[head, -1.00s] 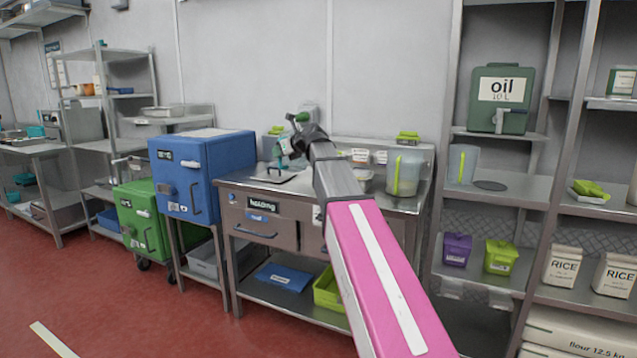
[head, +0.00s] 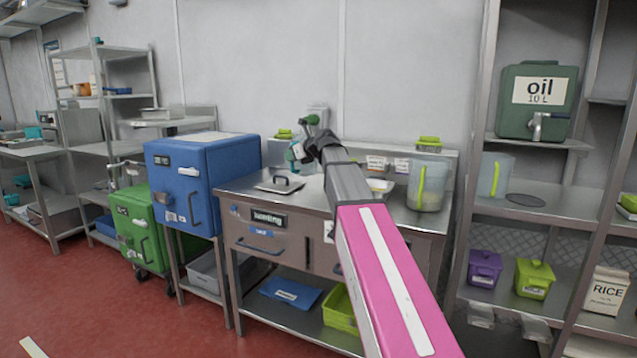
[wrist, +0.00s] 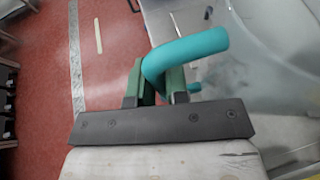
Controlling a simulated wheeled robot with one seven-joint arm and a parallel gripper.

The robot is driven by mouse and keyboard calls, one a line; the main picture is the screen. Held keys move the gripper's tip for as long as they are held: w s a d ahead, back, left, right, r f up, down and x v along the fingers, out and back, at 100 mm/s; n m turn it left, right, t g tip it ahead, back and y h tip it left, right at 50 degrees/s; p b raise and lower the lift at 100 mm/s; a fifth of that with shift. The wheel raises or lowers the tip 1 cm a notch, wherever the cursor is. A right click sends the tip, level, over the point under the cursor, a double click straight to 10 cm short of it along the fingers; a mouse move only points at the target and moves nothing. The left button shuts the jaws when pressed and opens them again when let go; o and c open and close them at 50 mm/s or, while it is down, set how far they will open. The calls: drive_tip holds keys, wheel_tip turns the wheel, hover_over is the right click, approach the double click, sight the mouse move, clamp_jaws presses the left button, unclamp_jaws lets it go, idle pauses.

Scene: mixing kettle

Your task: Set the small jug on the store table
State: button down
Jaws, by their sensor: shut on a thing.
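The small jug shows in the wrist view by its teal handle (wrist: 197,47), with a clear, see-through body to the right that is partly cut off. My gripper (wrist: 153,82) is shut on this handle with its green fingers. In the head view, a bit of the jug's teal (head: 296,153) shows beside my gripper (head: 307,140), over the back of a steel table (head: 400,215) with drawers; my arm hides most of it. I cannot tell whether the jug touches that tabletop. I cannot tell which surface is the store table.
A larger clear jug with a green handle (head: 427,186) stands at that table's right. A blue cabinet (head: 190,180) stands left. The shelf rack at right holds an oil container (head: 537,103) and another clear jug (head: 495,176).

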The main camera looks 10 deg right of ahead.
sight(313, 166)
drive_tip(key=w+d+f, duration=0.1)
drive_tip(key=d, duration=0.1)
drive_tip(key=w+d+f, duration=0.1)
drive_tip(key=d+f, duration=0.1)
drive_tip(key=d, duration=0.1)
drive_tip(key=w+d+f, duration=0.1)
drive_tip(key=d+f, duration=0.1)
drive_tip(key=d, duration=0.1)
drive_tip(key=shift+w+d+f, duration=0.1)
drive_tip(key=shift+w+f, duration=0.15)
drive_tip(key=shift+w, duration=0.05)
drive_tip(key=shift+f, duration=2.1)
drive_tip(key=c, duration=1.1)
unclamp_jaws()
drive_tip(key=v, duration=1.2)
drive_tip(key=shift+d, duration=0.1)
